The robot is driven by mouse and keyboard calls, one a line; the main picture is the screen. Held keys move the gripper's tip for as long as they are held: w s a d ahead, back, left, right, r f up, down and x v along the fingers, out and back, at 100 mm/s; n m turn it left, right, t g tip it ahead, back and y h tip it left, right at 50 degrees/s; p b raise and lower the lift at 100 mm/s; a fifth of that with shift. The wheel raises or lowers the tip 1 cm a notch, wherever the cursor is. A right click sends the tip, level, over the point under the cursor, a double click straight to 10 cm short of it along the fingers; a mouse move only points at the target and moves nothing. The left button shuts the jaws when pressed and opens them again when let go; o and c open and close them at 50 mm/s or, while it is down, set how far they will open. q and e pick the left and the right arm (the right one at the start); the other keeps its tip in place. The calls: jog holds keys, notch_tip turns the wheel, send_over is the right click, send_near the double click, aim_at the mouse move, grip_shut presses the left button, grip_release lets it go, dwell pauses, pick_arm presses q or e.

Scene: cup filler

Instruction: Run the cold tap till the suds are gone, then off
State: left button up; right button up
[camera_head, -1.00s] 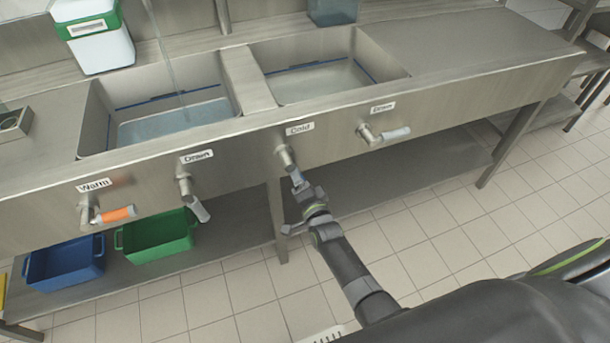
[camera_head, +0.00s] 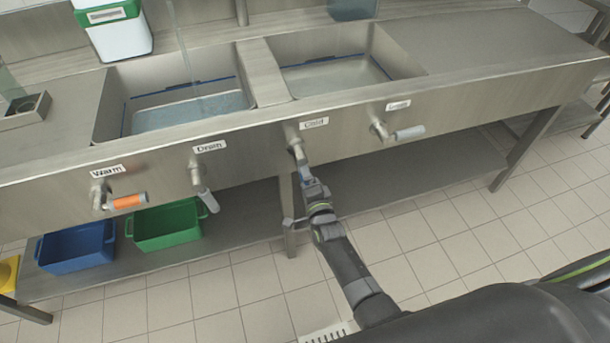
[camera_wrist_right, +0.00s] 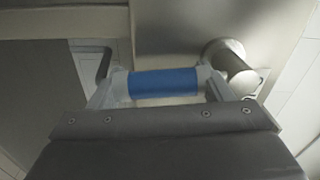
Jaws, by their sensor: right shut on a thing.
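The cold tap (camera_head: 294,137) sits on the sink front under the "Cold" label, its lever pointing down. My right gripper (camera_head: 309,184) is shut on the lever. In the right wrist view the lever's blue grip (camera_wrist_right: 165,83) lies between the fingers, and the tap's metal stem (camera_wrist_right: 232,68) is to its right. A thin, clear stream (camera_head: 186,55) falls into the left basin (camera_head: 125,88), which holds pale bluish water (camera_head: 190,113). The right basin (camera_head: 298,52) has a pale floor with a blue line around it. I cannot make out suds in either. My left gripper is not in view.
The warm tap (camera_head: 128,201) has an orange lever pointing right. One drain lever (camera_head: 207,199) points down; the right-hand lever (camera_head: 407,133) points right. Blue (camera_head: 78,247) and green (camera_head: 166,225) tubs stand on the low shelf. A green-lidded container (camera_head: 122,38) stands behind the left basin.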

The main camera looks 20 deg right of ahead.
jog(key=o, duration=1.4)
jog(key=s+p, duration=0.1)
jog(key=s, duration=0.4)
jog(key=s+p, duration=0.1)
jog(key=s, duration=0.5)
jog(key=s+p, duration=0.1)
jog(key=s, duration=0.5)
jog(key=shift+s+d, duration=0.2)
jog(key=shift+d, duration=0.1)
